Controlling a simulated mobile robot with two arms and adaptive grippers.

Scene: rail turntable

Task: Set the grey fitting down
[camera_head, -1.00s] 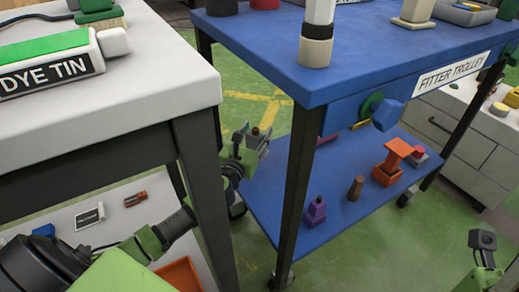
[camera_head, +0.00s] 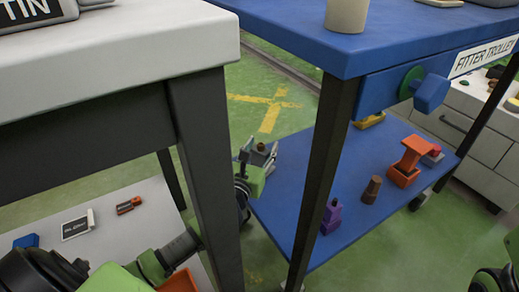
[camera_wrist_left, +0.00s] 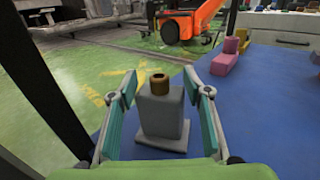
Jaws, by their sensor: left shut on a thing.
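My left gripper (camera_head: 257,163) is at the left end of the blue trolley's lower shelf (camera_head: 285,190), behind the white table's leg. In the left wrist view, its teal-padded fingers (camera_wrist_left: 162,110) are shut on the grey fitting (camera_wrist_left: 163,118). The fitting is a grey block with a brass-coloured top and a wider flat base, and it is upright. It lies over or at the shelf's edge, with green floor to its left. I cannot tell whether its base touches the shelf. In the head view the fitting (camera_head: 261,147) is small and partly hidden by the gripper.
On the lower shelf stand a purple piece (camera_head: 331,216), a brown peg (camera_head: 372,190) and an orange stand (camera_head: 408,165). A dark trolley leg (camera_head: 326,180) rises at the near corner. The white table (camera_head: 130,60) fills the left. Bare shelf lies between the gripper and the purple piece.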

